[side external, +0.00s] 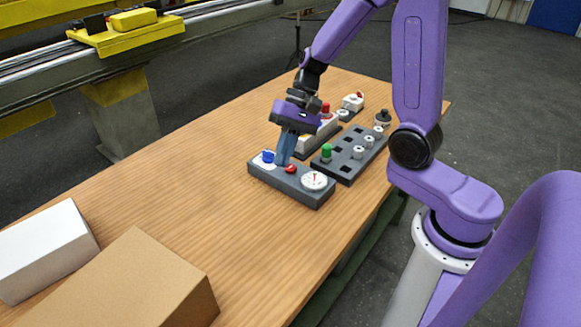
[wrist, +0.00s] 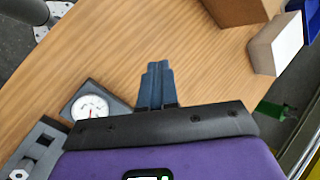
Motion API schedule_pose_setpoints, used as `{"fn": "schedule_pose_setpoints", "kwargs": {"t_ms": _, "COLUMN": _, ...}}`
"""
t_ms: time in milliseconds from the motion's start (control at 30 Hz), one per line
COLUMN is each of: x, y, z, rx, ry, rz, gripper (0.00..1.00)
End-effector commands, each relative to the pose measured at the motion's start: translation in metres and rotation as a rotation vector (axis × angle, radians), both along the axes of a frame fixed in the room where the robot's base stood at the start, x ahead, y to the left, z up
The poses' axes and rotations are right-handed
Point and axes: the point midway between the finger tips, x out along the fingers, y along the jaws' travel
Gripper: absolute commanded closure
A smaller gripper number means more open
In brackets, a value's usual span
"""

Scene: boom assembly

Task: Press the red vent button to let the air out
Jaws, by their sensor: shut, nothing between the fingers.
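A dark grey panel (side external: 255,174) lies on the table and carries a red button (side external: 290,169), a blue knob (side external: 268,157) on a white base, and a round white gauge (side external: 314,181) with a red needle. My gripper (side external: 281,163) points down with its blue fingers shut and empty. In the side view its tips are between the blue knob and the red button, close to the button. I cannot tell whether they touch anything. In the wrist view the shut fingers (wrist: 158,66) and the gauge (wrist: 90,108) show; the button and knob are hidden there.
A dark rack (side external: 348,160) with a green-topped part (side external: 326,153) and several pegs stands right behind the panel. Another block (side external: 318,135) with coloured parts is behind my gripper. A cardboard box (side external: 140,280) and a white box (side external: 45,250) are at the front left. The table's left middle is clear.

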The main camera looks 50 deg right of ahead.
Motion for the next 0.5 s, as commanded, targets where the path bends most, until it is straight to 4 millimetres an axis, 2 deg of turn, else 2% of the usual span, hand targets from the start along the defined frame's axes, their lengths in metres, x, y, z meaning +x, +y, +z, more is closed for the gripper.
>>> {"fn": "schedule_pose_setpoints", "kwargs": {"t_ms": 500, "x": 0.051, "y": -0.045, "z": -0.01, "rx": 0.129, "ry": 0.038, "rz": -0.492, "gripper": 1.0}}
